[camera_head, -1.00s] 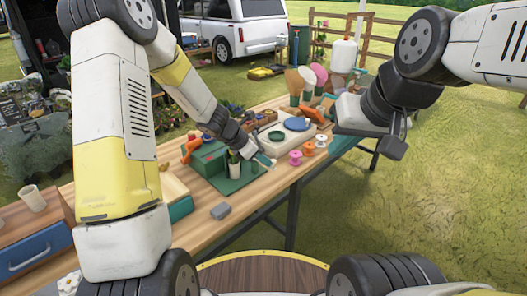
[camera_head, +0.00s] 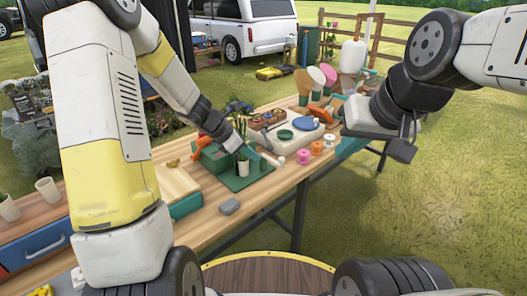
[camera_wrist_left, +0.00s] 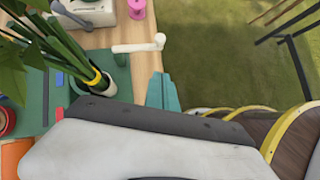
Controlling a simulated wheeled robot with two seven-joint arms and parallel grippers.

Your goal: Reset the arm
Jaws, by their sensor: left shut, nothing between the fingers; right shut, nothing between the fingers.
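Grass to the right is clear.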

